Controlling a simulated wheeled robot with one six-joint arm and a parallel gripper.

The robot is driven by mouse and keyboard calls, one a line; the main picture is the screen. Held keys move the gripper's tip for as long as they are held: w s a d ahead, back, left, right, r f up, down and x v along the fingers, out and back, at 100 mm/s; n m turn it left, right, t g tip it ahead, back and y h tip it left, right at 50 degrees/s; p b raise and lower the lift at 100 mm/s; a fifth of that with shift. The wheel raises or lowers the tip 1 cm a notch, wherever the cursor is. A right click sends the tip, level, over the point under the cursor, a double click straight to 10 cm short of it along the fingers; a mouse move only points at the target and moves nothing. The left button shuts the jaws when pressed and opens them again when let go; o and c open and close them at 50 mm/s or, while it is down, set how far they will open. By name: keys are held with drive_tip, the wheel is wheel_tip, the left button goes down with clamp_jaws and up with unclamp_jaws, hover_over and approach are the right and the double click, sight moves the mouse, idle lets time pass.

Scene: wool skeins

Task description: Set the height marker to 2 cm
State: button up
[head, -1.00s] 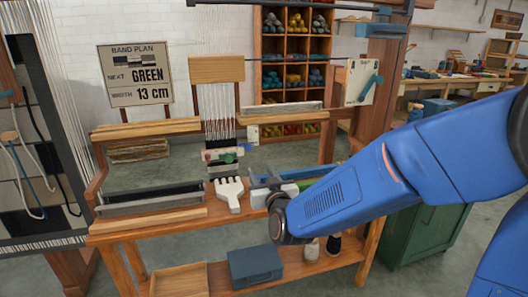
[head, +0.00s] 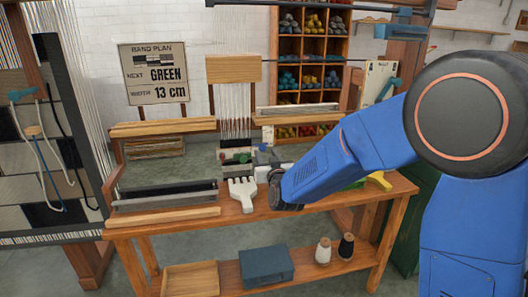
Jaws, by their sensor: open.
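A wooden loom frame (head: 233,68) stands at the table's back with pale warp threads (head: 235,112) hanging down. At the right post a pale board (head: 377,80) carries a teal pointer (head: 388,88); I cannot tell which part is the height marker, and no scale is readable. My gripper (head: 268,160) is small in view, open, just right of the crossbar and partly hidden by my wrist. I see nothing held in it.
A white comb-like beater (head: 241,192) lies on the wooden table (head: 180,229) close to my wrist. A yellow-green piece (head: 378,181) lies at the right. A blue box (head: 265,266) and two cones (head: 323,250) stand below.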

sight(263, 148)
drive_tip(key=shift+x, duration=2.05)
clamp_jaws()
